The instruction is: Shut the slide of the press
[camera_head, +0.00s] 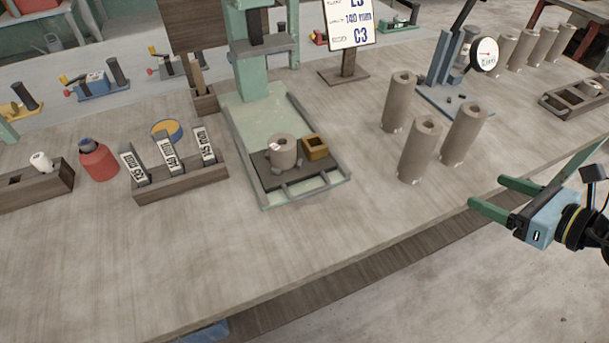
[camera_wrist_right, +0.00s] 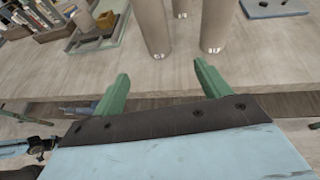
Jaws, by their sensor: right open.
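The pale green press (camera_head: 262,75) stands on the middle of the table, with its column at the back and its base reaching toward the front edge. Its slide, a dark plate (camera_head: 266,183) with a grey bar handle at the front, sits at the front end of the base, clear of the column. A short clay cylinder (camera_head: 284,152) and a hollow ochre block (camera_head: 315,147) rest on the slide. My right gripper (camera_head: 487,192) is open and empty at the table's front edge, right of the press and apart from it. It also shows open in the right wrist view (camera_wrist_right: 161,75).
Tall clay cylinders (camera_head: 417,150) stand between the press and my right gripper, with a blue gauge stand (camera_head: 447,75) behind. A rack (camera_head: 180,182) of labelled gauges and a red bottle (camera_head: 98,160) stand left. The table in front of the press is clear.

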